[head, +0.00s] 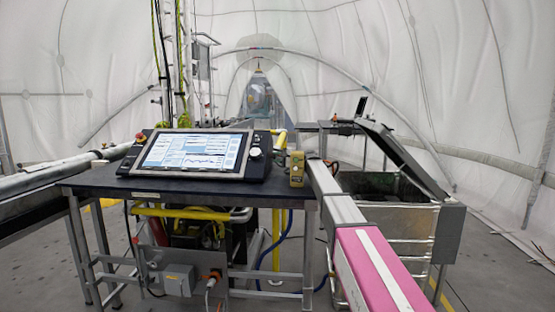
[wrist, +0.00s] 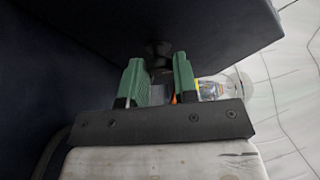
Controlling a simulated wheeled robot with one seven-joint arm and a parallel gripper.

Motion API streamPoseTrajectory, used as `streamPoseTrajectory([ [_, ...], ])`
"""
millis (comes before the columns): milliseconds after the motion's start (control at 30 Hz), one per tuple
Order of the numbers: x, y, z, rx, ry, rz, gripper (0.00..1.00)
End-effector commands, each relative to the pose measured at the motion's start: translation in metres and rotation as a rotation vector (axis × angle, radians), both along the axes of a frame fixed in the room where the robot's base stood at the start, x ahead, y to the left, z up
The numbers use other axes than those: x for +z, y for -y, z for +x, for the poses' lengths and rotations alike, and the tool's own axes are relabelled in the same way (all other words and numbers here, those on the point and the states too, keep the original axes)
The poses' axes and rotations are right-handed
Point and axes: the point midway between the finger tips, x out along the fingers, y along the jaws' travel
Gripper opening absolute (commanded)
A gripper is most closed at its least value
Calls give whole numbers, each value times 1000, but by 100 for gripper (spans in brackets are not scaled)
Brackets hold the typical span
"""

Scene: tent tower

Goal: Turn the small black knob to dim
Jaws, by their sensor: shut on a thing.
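In the wrist view, my gripper (wrist: 160,82) has two green fingers, one on each side of a small black knob (wrist: 158,47). The fingers are shut on the knob, which stands out from a dark panel; its lower part is hard to make out in the shadow. In the head view, a console (head: 195,152) with a lit screen sits on a dark table. A light round knob (head: 254,152) is on its right side. I cannot make out my gripper or the black knob clearly in the head view.
A yellow device (head: 297,168) stands on the table (head: 120,188) right of the console. A grey and pink beam (head: 370,262) runs toward the front right. A metal-framed bin (head: 395,215) with a raised lid stands at right. Dark surfaces close around my gripper in the wrist view.

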Motion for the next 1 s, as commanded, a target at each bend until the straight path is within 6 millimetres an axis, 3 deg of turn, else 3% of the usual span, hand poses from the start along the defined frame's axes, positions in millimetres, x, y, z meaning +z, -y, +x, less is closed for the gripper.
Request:
streamPoseTrajectory([
  [1000, 5, 1, 6, -1, -950, 29, 4],
])
